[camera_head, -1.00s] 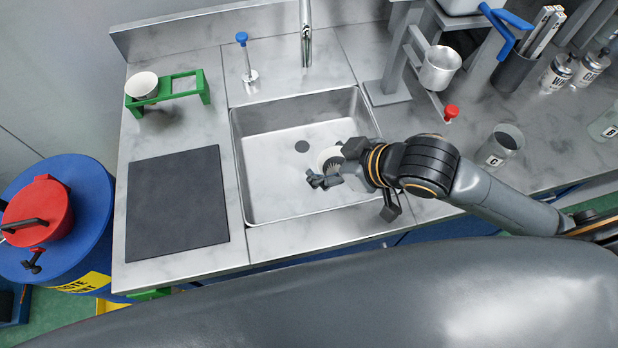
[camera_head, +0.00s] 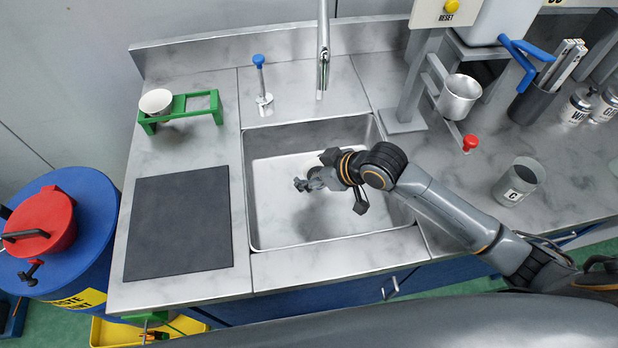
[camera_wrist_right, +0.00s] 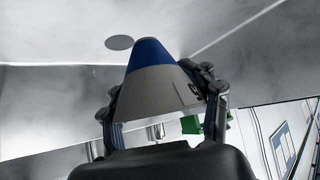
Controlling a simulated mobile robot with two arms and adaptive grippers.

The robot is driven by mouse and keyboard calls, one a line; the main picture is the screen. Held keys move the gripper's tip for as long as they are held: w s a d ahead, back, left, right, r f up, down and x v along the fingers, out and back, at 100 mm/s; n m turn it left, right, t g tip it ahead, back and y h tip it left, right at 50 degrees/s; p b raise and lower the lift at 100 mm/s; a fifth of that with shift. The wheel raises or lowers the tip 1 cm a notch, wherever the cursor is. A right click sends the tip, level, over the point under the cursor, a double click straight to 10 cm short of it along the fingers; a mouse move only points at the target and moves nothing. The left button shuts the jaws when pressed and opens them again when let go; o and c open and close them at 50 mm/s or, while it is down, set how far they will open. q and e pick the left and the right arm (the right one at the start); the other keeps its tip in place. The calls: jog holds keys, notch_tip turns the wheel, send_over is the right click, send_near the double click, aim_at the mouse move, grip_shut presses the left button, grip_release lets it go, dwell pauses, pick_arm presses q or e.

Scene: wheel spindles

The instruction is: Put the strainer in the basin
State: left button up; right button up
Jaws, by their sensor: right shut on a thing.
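The steel basin (camera_head: 275,215) is set into the counter in the head view. My right gripper (camera_head: 308,183) is over the basin, within its outline. In the right wrist view it is shut on a grey, cone-shaped thing with a blue narrow end, which I take for the strainer (camera_wrist_right: 155,92). The blue end points away from the wrist, toward pale basin surfaces and the round drain (camera_wrist_right: 119,42). In the head view the gripper mostly hides the held piece. Its height above the basin floor is unclear. My left gripper is not in view.
The faucet (camera_head: 323,60) stands behind the basin. A dark mat (camera_head: 180,222) lies left of it, below a green stand (camera_head: 200,112) with a white cup (camera_head: 156,102). A grey cup marked C (camera_head: 515,182) and a metal pitcher (camera_head: 459,97) are at the right.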

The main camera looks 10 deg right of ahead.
jog(key=shift+w+f, duration=0.2)
jog(key=shift+f, duration=1.65)
jog(key=shift+f, duration=0.15)
jog(key=o, duration=0.9)
jog(key=shift+o, duration=0.2)
jog(key=shift+d+r, duration=0.1)
jog(key=shift+r, duration=0.25)
jog(key=v, duration=1.1)
jog(key=shift+s+r, duration=0.25)
